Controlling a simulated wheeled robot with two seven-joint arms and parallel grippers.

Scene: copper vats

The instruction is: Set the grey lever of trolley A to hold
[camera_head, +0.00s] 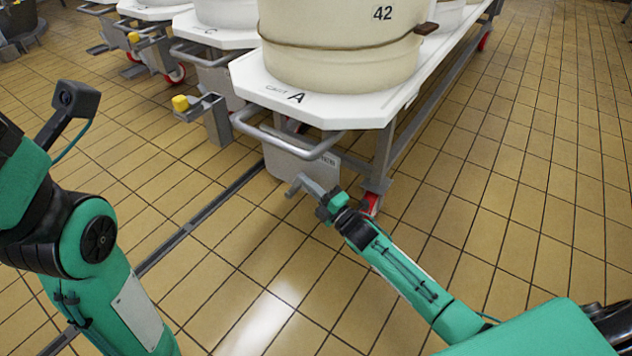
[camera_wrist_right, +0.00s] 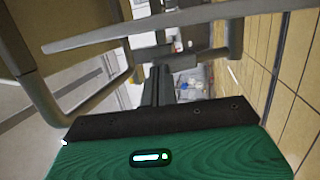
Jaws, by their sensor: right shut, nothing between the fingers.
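Trolley A (camera_head: 272,88) has a white top marked with a black A and carries a large cream vat (camera_head: 340,40) numbered 42. Its grey lever (camera_head: 303,186) shows low at the front corner, under the tubular push handle (camera_head: 285,141). My right gripper (camera_head: 327,200) is beside the lever, shut and empty; I cannot tell whether it touches it. In the right wrist view the shut fingers (camera_wrist_right: 160,85) point ahead, with a long pale grey bar (camera_wrist_right: 170,28) across the top. My left arm shows at the left, but its gripper is out of frame.
A grey plate (camera_head: 290,160) with a small label hangs behind the handle. A red wheel (camera_head: 371,203) stands near my right gripper. Trolley C (camera_head: 212,42) and a yellow-tipped part (camera_head: 180,103) are to the left. The tiled floor (camera_head: 530,200) at right is clear.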

